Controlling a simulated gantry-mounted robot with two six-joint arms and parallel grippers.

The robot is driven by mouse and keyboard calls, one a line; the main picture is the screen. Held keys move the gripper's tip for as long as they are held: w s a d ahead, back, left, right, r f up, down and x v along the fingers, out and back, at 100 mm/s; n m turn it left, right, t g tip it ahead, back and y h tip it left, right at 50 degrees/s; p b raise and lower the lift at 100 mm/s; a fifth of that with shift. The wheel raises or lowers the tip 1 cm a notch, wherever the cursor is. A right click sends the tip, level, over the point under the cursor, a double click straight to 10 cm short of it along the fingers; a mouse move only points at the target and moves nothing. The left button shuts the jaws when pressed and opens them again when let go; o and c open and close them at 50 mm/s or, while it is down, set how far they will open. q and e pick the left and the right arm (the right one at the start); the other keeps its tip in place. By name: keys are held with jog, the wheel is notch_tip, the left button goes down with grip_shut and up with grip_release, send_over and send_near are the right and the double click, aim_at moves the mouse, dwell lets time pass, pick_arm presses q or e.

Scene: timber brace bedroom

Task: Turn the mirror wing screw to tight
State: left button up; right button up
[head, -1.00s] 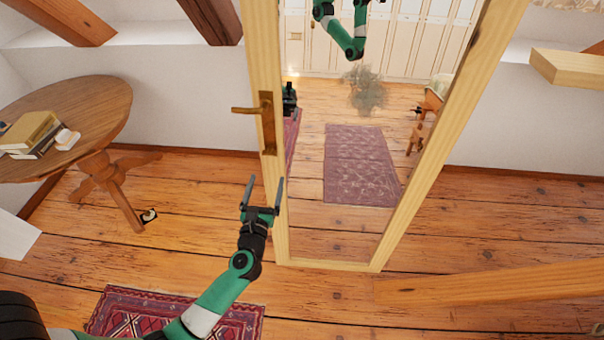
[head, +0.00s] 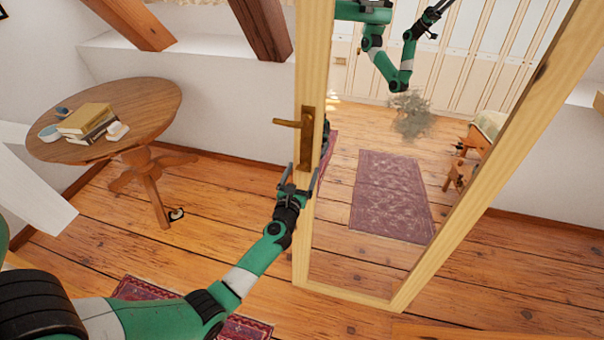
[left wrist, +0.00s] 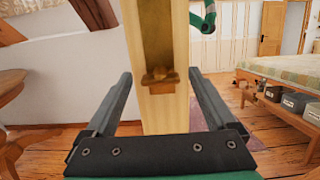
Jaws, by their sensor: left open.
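The tall mirror (head: 385,270) stands in a pale wooden frame (head: 310,60). On its left post is a brass plate (head: 307,140) with a brass wing screw (head: 290,123), whose arm points left, roughly level. My left gripper (head: 300,172) is open and empty, just below the brass plate, its fingers pointing up. In the left wrist view, the open left gripper (left wrist: 160,78) has one finger on each side of the post, with the brass screw (left wrist: 160,76) seen between them. I cannot tell whether the fingers touch the post. My right gripper shows only possibly as a reflection.
A round wooden table (head: 150,115) with books (head: 88,120) stands at the left. A red patterned rug (head: 245,328) lies under my left arm. The wooden floor (head: 230,200) between table and mirror is mostly clear. A bed (left wrist: 285,75) shows right in the left wrist view.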

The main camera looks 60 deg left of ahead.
pick_arm(q)
jog(key=shift+c, duration=0.2)
jog(key=c, duration=1.3)
jog(key=shift+c, duration=0.2)
